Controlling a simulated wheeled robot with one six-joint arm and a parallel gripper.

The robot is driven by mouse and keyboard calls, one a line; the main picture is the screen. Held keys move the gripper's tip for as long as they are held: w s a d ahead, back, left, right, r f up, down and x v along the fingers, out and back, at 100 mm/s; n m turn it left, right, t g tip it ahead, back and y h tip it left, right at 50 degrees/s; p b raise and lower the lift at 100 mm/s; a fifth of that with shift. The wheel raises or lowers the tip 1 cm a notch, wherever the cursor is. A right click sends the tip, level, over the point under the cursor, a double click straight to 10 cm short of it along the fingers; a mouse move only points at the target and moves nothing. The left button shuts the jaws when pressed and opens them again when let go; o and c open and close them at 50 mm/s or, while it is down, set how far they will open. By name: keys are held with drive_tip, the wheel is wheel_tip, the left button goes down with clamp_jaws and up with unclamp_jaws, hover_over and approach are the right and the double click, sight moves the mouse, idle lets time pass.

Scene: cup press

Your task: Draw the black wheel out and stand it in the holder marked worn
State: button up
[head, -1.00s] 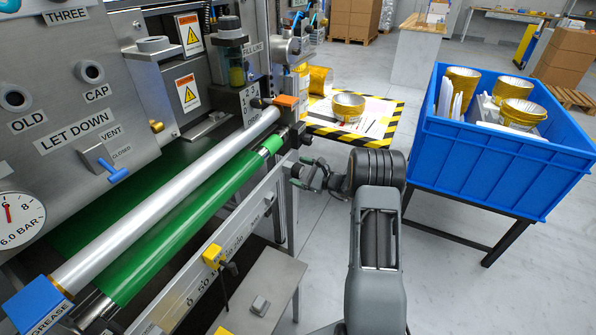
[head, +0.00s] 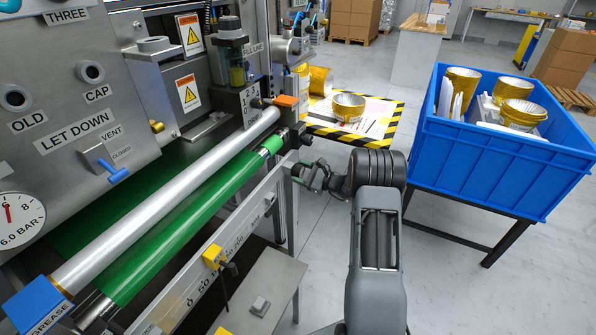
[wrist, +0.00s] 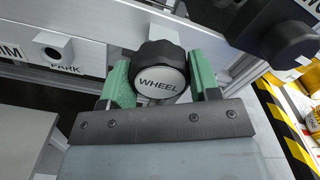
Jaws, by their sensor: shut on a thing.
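The black wheel (wrist: 158,52) is a ribbed knob with a pale face reading WHEEL, at the upper middle of the wrist view. A pale square block shows directly behind it on the grey rail; whether the wheel is still seated there I cannot tell. My gripper (wrist: 159,73) is shut on the wheel, one green finger on each side. In the head view my gripper (head: 310,176) is beside the rail's far end, and the wheel cannot be made out there. No label reading worn is legible in either view.
A block with a hole marked PARK (wrist: 51,47) sits on the rail left of the wheel. The panel has holes marked OLD (head: 15,98) and CAP (head: 90,72). The green roller (head: 190,225) lies left of my arm. A blue crate (head: 490,165) stands right.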

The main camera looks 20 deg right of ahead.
drive_tip(key=shift+s+d, duration=0.45)
drive_tip(key=shift+s, duration=0.1)
idle(0.4)
drive_tip(key=shift+v, duration=1.75)
